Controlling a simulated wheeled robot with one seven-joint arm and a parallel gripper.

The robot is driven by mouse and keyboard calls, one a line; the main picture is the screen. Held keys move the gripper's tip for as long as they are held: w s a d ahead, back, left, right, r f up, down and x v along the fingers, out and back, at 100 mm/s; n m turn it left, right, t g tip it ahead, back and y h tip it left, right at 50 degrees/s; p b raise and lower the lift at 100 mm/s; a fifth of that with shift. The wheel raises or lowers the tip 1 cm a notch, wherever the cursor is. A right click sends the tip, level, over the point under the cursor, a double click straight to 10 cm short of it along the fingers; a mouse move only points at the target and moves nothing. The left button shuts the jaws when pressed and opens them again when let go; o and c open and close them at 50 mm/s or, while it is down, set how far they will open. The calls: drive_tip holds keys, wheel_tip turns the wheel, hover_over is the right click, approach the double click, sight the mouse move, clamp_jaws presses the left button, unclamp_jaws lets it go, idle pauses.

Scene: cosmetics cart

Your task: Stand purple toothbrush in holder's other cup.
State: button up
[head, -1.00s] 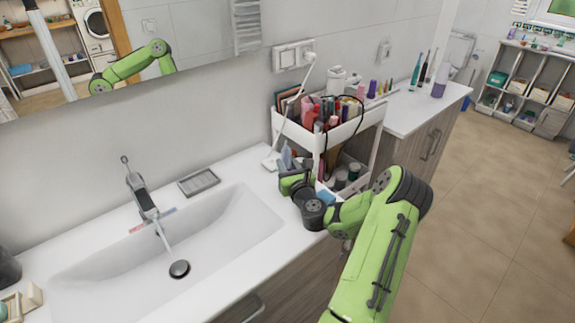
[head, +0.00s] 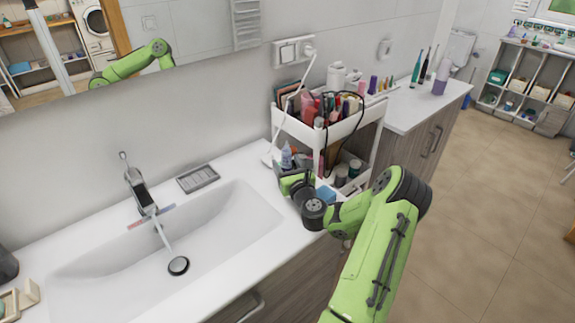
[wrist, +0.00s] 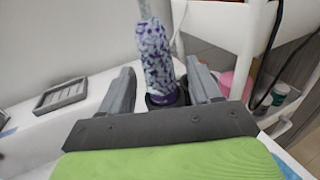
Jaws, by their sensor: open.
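A mottled purple-and-white upright handle with a thin pale stem on top, which looks like the purple toothbrush (wrist: 155,58), stands between the fingers of my gripper (wrist: 158,88) in the wrist view. My gripper is open, with a finger on each side of it and gaps visible. Dark material shows around its purple lower end; I cannot tell whether this is a holder cup. In the head view the toothbrush (head: 287,156) shows pale, just above my gripper (head: 287,181), at the counter's right end. Its lower end is hidden there. I cannot make out the holder's two cups.
A white cart (head: 311,137) full of cosmetics stands right behind my gripper, and its post is close on the right in the wrist view. A sink (head: 225,240) and a grey soap dish (head: 198,178) lie to the left. A blue item (head: 326,194) is beside my gripper.

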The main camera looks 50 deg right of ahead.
drive_tip(key=shift+s+a+f+b, duration=0.1)
drive_tip(key=shift+s+b, duration=0.15)
drive_tip(key=shift+b, duration=0.05)
drive_tip(key=b+v, duration=1.2)
drive_tip(key=shift+s+a+f, duration=0.1)
drive_tip(key=shift+s+f, duration=0.15)
drive_tip(key=shift+s, duration=0.1)
drive_tip(key=b, duration=0.1)
drive_tip(key=s+b, duration=0.1)
drive_tip(key=shift+s+a+r+b, duration=0.2)
drive_tip(key=shift+a+b, duration=0.1)
drive_tip(key=shift+s+a+b, duration=0.4)
drive_tip(key=shift+b, duration=0.25)
drive_tip(key=shift+r, duration=0.1)
